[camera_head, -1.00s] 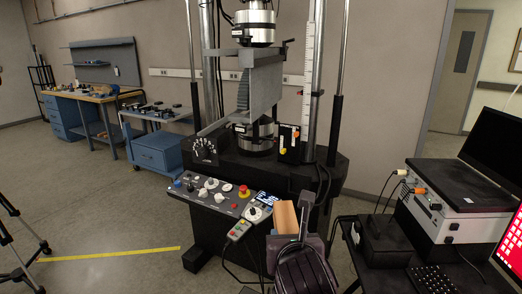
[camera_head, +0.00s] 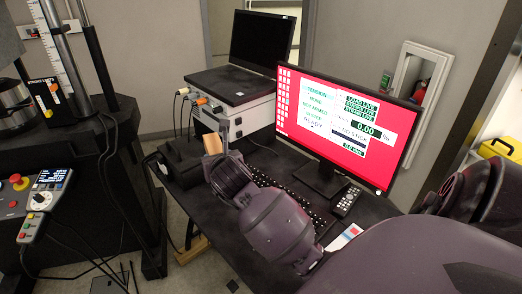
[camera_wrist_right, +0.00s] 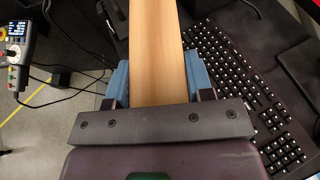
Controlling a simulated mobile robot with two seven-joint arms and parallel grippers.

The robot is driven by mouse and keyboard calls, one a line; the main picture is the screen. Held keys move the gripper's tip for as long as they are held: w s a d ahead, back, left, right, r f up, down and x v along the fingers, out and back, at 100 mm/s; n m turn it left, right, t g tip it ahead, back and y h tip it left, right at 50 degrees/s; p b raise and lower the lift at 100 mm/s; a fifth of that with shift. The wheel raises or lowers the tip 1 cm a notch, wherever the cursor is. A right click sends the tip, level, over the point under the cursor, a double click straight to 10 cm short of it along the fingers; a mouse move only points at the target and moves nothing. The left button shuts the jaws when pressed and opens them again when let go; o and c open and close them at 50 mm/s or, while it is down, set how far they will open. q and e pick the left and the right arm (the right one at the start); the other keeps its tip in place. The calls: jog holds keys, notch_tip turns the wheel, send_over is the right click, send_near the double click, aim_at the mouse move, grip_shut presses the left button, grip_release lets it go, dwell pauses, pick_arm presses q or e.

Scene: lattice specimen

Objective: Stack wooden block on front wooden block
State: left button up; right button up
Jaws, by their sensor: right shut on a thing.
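My right gripper (camera_head: 218,140) is shut on a light wooden block (camera_head: 212,144) above the left part of the black desk. In the right wrist view, the block (camera_wrist_right: 157,45) is a long pale bar between the blue finger pads of my right gripper (camera_wrist_right: 158,82). Its far end runs out of the top of that view. A tan wooden piece (camera_head: 190,250) shows low down, below the desk's left edge; I cannot tell whether it is a task block. My left gripper is not in view.
The black desk (camera_head: 255,235) carries a keyboard (camera_wrist_right: 240,75), a monitor (camera_head: 345,120) with a red screen, a remote (camera_head: 347,203), and a laptop (camera_head: 262,40) on a white unit. The testing machine (camera_head: 85,150) and its control pendant (camera_head: 42,200) stand at the left, with cables hanging between.

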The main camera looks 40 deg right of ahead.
jog(key=shift+w+d+f, duration=0.25)
jog(key=shift+d+f, duration=0.2)
jog(key=shift+d, duration=0.05)
jog(key=shift+w+d+f, duration=0.2)
jog(key=shift+d+f, duration=0.25)
jog(key=b, duration=0.4)
send_over(230, 213)
notch_tip(230, 213, down, 14)
jog(key=shift+f, duration=0.25)
jog(key=shift+w+f, duration=0.1)
jog(key=shift+f, duration=0.3)
notch_tip(230, 213, down, 4)
jog(key=shift+f+b, duration=0.2)
jog(key=shift+b, duration=0.45)
jog(key=shift+r, duration=0.15)
jog(key=o, duration=0.5)
jog(key=shift+f, duration=0.2)
jog(key=o, duration=0.5)
